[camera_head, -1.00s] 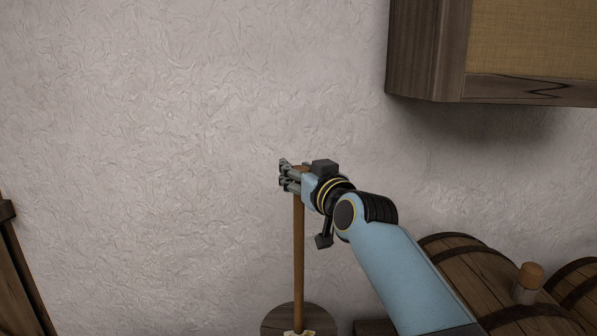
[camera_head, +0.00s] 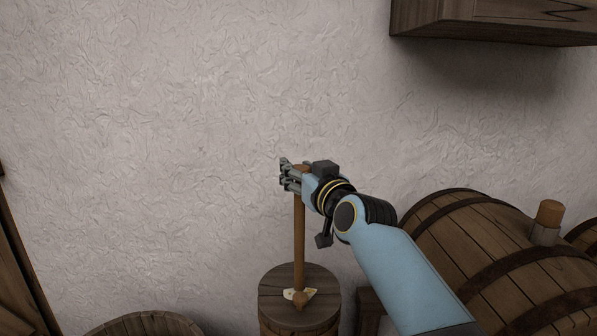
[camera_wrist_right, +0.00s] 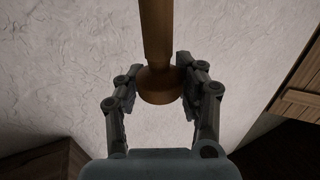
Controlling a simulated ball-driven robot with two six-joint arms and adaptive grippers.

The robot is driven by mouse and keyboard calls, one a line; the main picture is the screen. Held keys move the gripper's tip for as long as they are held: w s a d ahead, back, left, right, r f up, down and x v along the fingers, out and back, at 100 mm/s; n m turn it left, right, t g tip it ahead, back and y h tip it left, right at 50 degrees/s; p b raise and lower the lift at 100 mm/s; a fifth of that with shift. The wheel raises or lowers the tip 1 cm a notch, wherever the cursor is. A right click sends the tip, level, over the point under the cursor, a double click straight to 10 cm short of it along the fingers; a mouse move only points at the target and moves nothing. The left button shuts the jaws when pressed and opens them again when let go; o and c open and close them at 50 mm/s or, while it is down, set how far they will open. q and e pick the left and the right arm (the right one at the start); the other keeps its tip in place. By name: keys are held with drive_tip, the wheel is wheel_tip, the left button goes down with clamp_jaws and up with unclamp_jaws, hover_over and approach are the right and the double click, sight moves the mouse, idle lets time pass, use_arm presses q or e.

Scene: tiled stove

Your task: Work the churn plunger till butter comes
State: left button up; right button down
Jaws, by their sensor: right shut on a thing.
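The wooden churn (camera_head: 275,284) stands near the bottom middle of the head view, its round lid showing. The plunger, a brown wooden rod (camera_head: 299,238), rises upright from the lid's centre. Pale yellow pieces (camera_head: 291,294) lie on the lid around the foot of the rod. My right gripper (camera_head: 292,176) is shut on the plunger near its top end. In the right wrist view the plunger's rounded knob (camera_wrist_right: 160,85) sits between the two fingers of my right gripper (camera_wrist_right: 160,88). My left gripper is not in view.
Large barrels (camera_head: 470,245) lie at the right, one with a wooden bung (camera_head: 548,215). A wall cabinet (camera_head: 500,18) hangs at the upper right. A round wooden tub (camera_head: 148,325) shows at the bottom left. The plastered wall (camera_head: 150,130) behind is bare.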

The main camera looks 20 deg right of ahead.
drive_tip(key=shift+s+f+g, duration=0.1)
drive_tip(key=shift+f+g, duration=0.2)
drive_tip(key=shift+f, duration=0.2)
drive_tip(key=c, duration=1.2)
unclamp_jaws()
drive_tip(key=o, duration=0.4)
drive_tip(key=shift+s+r, duration=0.15)
drive_tip(key=shift+o, duration=0.2)
drive_tip(key=shift+r, duration=0.1)
drive_tip(key=s+d, duration=0.1)
drive_tip(key=s, duration=1)
drive_tip(key=shift+s+d, duration=0.2)
drive_tip(key=shift+s, duration=0.2)
